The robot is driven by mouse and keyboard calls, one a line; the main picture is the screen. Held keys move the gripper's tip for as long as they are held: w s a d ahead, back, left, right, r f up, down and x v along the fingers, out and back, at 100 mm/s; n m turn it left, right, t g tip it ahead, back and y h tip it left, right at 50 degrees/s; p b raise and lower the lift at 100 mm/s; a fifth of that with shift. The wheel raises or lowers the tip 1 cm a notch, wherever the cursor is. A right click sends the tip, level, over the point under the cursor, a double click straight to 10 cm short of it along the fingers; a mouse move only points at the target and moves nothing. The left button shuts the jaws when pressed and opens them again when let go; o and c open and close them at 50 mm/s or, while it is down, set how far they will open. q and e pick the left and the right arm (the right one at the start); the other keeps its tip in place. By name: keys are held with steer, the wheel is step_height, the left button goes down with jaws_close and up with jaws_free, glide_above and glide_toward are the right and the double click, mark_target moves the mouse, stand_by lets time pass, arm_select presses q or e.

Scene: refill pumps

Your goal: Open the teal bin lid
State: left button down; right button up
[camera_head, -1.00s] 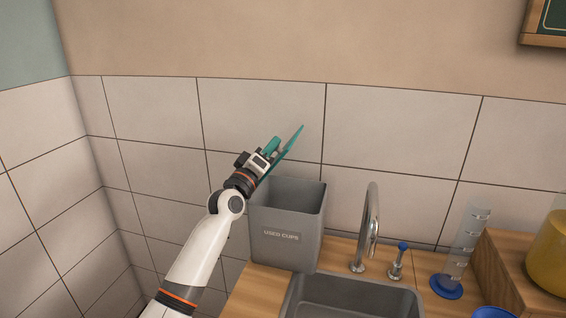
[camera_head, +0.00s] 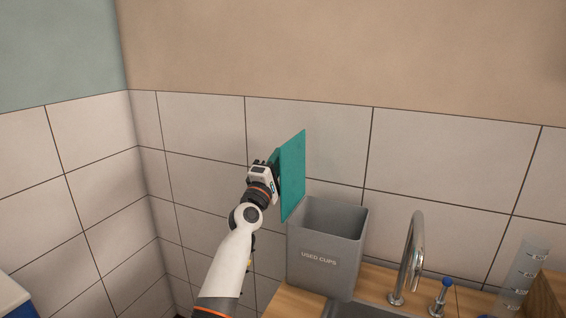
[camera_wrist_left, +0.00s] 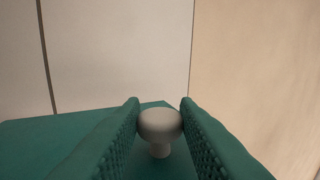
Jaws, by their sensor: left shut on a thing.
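The teal lid (camera_head: 293,175) stands nearly upright above the left side of the grey bin marked "USED CUPS" (camera_head: 325,262). The bin's top is uncovered and its inside shows. My left gripper (camera_head: 271,166) is at the left face of the lid. In the left wrist view, its two teal fingers (camera_wrist_left: 160,122) are shut on a pale round knob (camera_wrist_left: 160,125) that stands on the teal lid (camera_wrist_left: 50,130). Whether the lid's lower edge touches the bin's rim is hard to tell. My right gripper is not in view.
A chrome faucet (camera_head: 412,258) and a blue-topped tap (camera_head: 441,297) stand right of the bin by the sink. A clear measuring cylinder (camera_head: 522,275) is at the far right. The tiled wall (camera_head: 430,150) is close behind.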

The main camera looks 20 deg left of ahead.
arm_select(q)
steer(key=shift+a, duration=0.1)
stand_by(0.3)
steer(key=c, duration=1.1)
jaws_free()
steer(key=shift+f, duration=0.1)
steer(key=b+v, duration=0.2)
steer(key=v, duration=1)
